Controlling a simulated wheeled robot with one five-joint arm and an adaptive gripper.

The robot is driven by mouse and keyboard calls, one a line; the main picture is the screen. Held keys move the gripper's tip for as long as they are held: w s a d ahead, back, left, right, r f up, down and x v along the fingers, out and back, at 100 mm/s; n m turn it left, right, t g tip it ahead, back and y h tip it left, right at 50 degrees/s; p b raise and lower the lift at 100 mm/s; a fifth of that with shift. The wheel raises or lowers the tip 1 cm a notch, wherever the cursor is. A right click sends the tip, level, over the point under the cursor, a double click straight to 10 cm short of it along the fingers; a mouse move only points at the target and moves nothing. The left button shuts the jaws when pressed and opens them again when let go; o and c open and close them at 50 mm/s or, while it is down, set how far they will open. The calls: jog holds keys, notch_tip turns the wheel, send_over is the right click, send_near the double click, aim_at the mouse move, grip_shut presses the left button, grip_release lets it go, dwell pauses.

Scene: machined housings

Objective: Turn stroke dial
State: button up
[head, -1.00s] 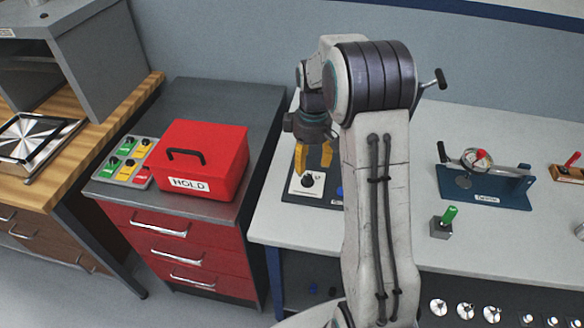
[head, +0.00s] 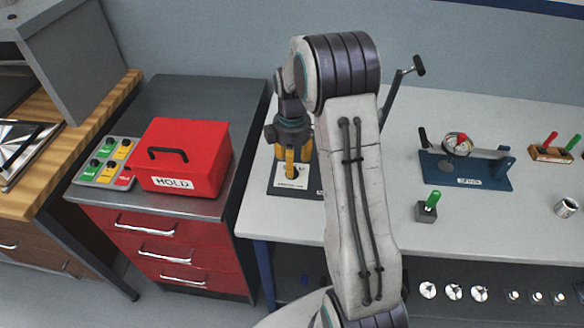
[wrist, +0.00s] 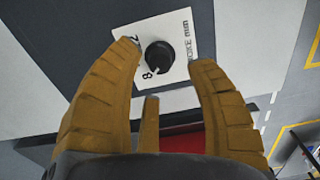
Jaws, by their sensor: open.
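The stroke dial is a round black knob (wrist: 159,56) on a white plate (wrist: 180,36) marked "mm", with figures at its edge. In the head view the white plate (head: 291,184) lies on a dark base at the left end of the white bench, and my gripper's fingers partly hide the knob. My gripper (wrist: 165,56) is open, its yellow fingers pointing at the dial. In the wrist view the knob shows between the two long fingertips, nearer the left one. I cannot tell whether any finger touches it.
A red box (head: 180,155) and a button panel (head: 107,162) stand on the cabinet to the left. A blue fixture with a gauge (head: 466,170) and a green-handled block (head: 427,208) stand to the right. A black-knobbed lever (head: 400,90) rises behind my arm.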

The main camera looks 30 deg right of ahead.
jog(key=shift+f, duration=1.65)
jog(key=shift+c, duration=0.2)
grip_shut()
